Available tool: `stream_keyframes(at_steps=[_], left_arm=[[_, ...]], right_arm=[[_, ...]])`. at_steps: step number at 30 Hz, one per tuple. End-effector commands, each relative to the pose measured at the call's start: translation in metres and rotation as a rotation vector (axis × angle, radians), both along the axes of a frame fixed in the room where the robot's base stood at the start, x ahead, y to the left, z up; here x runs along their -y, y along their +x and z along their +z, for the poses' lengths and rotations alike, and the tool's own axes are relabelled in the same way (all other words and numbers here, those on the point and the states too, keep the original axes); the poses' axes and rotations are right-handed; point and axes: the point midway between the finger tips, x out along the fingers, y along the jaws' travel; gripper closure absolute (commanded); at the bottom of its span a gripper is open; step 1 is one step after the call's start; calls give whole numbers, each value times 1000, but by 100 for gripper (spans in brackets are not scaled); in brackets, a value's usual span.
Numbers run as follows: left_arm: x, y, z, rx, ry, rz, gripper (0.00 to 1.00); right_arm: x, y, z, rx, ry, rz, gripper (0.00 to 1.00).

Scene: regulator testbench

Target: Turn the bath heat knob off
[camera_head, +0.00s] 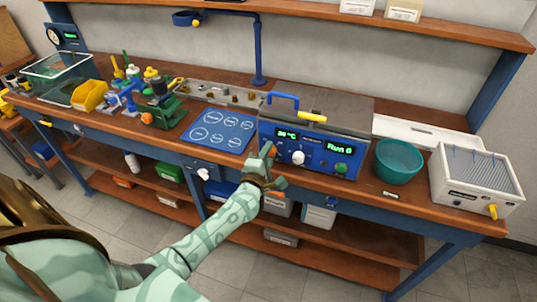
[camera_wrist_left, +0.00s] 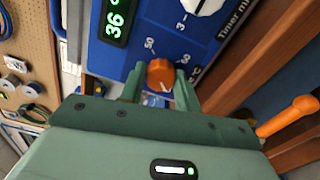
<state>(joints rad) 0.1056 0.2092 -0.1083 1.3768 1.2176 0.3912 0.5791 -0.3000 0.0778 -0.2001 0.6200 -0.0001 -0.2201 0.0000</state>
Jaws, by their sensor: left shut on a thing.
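The bath (camera_head: 350,146) is a blue-fronted box on the bench with green displays reading "36 °C" and what looks like "Run 0". Its orange heat knob (camera_wrist_left: 160,74) sits on the blue panel by a temperature scale in the left wrist view. My left gripper (camera_head: 266,160) is at the left part of the bath's front. Its green fingers stand on either side of the orange knob and are shut on it. They partly hide the knob and scale. A white timer knob (camera_head: 298,157) is to the right of it. My right gripper is not in view.
A teal bowl (camera_head: 398,162) and a white ribbed box (camera_head: 478,180) stand right of the bath. A blue mat with circles (camera_head: 220,131) lies to its left. A blue hooked handle (camera_head: 282,99) rises at the bath's back left. An orange handle (camera_wrist_left: 288,116) is close beside my left gripper.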

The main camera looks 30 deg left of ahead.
Motion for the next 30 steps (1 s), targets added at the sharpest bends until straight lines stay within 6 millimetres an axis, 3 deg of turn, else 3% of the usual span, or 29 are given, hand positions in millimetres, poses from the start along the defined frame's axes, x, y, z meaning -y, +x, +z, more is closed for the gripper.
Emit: stream_keyframes(at_steps=[17,18,20,30], left_arm=[[-1,-1,-1,5,-31,2,91],[-1,-1,-1,5,-31,2,60],[-1,0,-1,6,-29,2,46],[1,-4,-1,5,-29,1,46]], right_arm=[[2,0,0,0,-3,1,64],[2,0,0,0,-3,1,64],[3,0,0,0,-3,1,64],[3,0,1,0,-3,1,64]])
